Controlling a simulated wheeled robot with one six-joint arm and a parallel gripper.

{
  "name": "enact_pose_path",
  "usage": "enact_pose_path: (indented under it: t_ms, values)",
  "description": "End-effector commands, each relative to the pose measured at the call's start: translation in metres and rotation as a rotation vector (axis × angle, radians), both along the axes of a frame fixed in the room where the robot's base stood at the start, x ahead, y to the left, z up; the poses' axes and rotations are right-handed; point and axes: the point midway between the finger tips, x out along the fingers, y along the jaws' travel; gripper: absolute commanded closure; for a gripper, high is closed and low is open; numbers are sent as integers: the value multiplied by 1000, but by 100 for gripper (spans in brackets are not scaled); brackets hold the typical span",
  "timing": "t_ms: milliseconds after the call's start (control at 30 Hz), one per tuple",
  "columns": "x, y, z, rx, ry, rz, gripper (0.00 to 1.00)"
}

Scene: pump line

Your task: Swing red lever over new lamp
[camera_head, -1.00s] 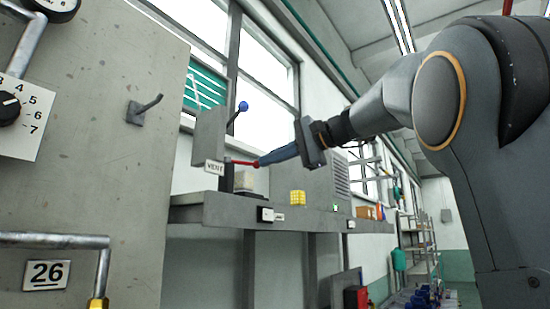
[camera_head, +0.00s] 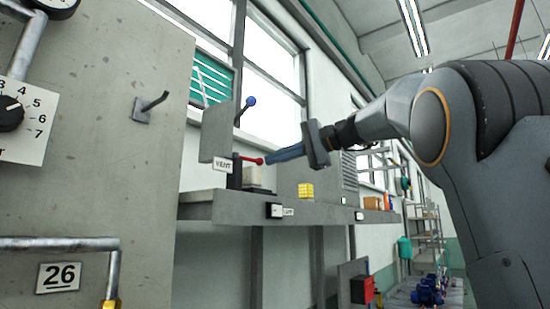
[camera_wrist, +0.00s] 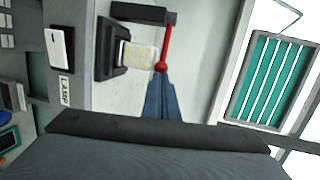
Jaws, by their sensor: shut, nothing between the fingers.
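The red lever (camera_head: 250,159) with its round knob sticks out to the right beside the VENT plate in the head view. In the wrist view the red lever (camera_wrist: 167,45) runs from a dark bracket to its knob, just ahead of my fingertips. My gripper (camera_head: 268,159) is shut and empty, with its tips at the knob; touching or just short of it, I cannot tell. It also shows in the wrist view (camera_wrist: 161,76). A pale block with a yellowish dotted face, perhaps the lamp (camera_wrist: 140,55), sits in a black holder beside the lever. It shows below the lever in the head view (camera_head: 261,179).
A grey shelf (camera_head: 235,206) carries the fixture and a yellow block (camera_head: 305,190). A blue-knobbed lever (camera_head: 246,106) stands above. A LAMP label (camera_wrist: 65,91) lies beside a white plate (camera_wrist: 61,47). A grey panel (camera_head: 110,140) with a hook fills the left.

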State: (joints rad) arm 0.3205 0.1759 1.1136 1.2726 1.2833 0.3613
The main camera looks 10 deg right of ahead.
Motion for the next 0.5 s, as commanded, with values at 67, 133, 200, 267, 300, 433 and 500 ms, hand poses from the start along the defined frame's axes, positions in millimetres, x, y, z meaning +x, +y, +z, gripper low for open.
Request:
enact_pose_path:
  t_ms: [67,133,200,267,300,433,500]
  values:
    - [-3,-8,3,0,1,-1,100]
    - [-7,-19,6,0,0,-2,100]
    - [-12,-30,10,0,-2,0,100]
    - [-16,-43,10,0,-5,0,100]
    - [-20,-52,11,0,-4,-1,100]
    - [-32,-73,16,-1,-4,5,100]
    - [-37,-83,19,0,-5,8,100]
